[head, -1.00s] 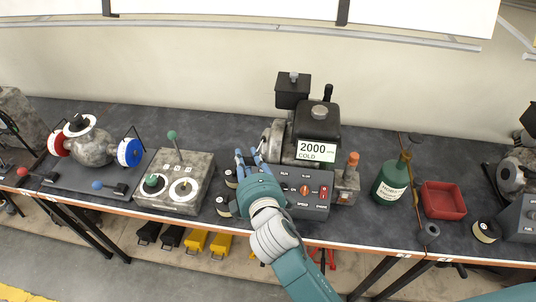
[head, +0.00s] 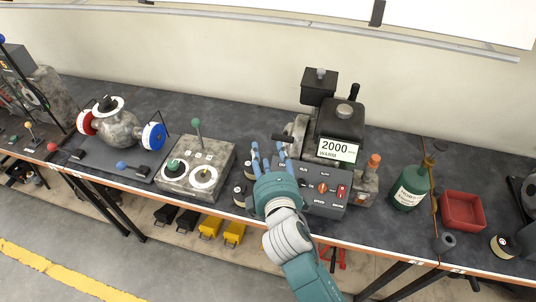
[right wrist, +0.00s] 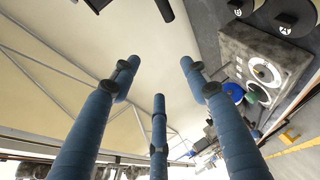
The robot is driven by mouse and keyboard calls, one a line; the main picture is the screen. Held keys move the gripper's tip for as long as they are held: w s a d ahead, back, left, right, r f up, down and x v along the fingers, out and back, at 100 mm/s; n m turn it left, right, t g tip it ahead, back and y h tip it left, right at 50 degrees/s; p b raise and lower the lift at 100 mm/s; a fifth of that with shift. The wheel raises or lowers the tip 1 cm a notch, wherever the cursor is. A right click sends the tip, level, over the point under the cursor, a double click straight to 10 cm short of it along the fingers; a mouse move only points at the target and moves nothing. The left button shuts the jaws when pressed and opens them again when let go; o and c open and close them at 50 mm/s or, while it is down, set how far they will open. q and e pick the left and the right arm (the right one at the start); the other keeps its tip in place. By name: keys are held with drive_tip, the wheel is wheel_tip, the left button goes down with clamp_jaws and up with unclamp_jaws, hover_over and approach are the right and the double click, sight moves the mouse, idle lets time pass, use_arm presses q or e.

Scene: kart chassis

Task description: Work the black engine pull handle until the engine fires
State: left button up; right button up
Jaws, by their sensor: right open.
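The engine (head: 340,118) stands on the bench with a white sign (head: 337,150) reading 2000 and, in smaller letters, what looks like WARM. The black pull handle (head: 283,138) sticks out at the engine's left side. My right gripper (head: 268,152) is just below and left of the handle, with its blue fingers spread and apart from it. In the right wrist view the fingers (right wrist: 158,80) are open with nothing held between them. A dark rod shows at the top there; I cannot tell whether it is the handle. My left gripper is out of view.
A grey control panel (head: 310,188) with a red switch sits in front of the engine. A green bottle (head: 410,189) and red tray (head: 463,209) stand to the right. A worn box with dials (head: 198,166) is to the left.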

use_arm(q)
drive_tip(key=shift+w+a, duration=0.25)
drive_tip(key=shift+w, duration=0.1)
use_arm(e)
drive_tip(key=v, duration=1.2)
drive_tip(key=shift+f, duration=0.1)
